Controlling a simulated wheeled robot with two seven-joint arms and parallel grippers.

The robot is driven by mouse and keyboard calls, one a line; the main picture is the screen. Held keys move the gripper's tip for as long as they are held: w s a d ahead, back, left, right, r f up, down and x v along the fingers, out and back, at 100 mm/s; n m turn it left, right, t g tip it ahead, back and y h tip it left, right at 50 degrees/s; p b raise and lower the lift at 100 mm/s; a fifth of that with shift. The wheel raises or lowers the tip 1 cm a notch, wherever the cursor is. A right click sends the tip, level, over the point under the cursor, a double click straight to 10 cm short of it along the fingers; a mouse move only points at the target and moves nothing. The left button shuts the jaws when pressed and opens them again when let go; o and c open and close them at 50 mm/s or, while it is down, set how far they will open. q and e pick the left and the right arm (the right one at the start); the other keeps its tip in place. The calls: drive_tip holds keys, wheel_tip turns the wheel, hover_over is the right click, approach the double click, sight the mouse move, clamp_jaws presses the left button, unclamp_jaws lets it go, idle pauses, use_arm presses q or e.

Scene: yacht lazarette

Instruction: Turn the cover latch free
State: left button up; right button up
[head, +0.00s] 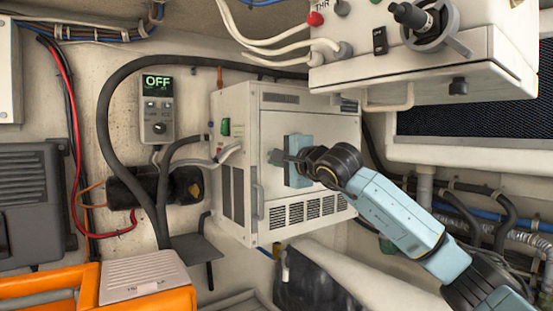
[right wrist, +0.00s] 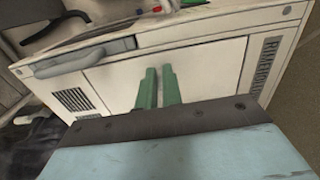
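The white cabinet (head: 290,200) stands at the middle of the head view, with vent slots in its front. My right gripper (head: 277,157) points at the upper part of this front. In the right wrist view its two green fingers (right wrist: 158,88) are close together, with a narrow gap, over the pale cover panel (right wrist: 210,72). I cannot tell whether they touch the panel or hold anything. I cannot make out a latch; the gripper hides the spot in front of it. A grey handle (right wrist: 85,58) on the cabinet is apart from the fingers. My left gripper is not in view.
A control panel reading OFF (head: 157,105) hangs on the wall at left, with thick black hoses around it. A white box with knobs (head: 430,75) overhangs at upper right. An orange case (head: 140,285) sits at lower left. Pipes and hoses run at right.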

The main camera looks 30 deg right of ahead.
drive_tip(key=o, duration=0.4)
drive_tip(key=shift+d+f, duration=0.1)
drive_tip(key=shift+d, duration=0.15)
drive_tip(key=shift+o, duration=0.2)
drive_tip(key=shift+a, duration=0.1)
drive_tip(key=s+d+b, duration=0.1)
drive_tip(key=s+b, duration=0.3)
drive_tip(key=s, duration=0.9)
drive_tip(key=shift+s, duration=0.15)
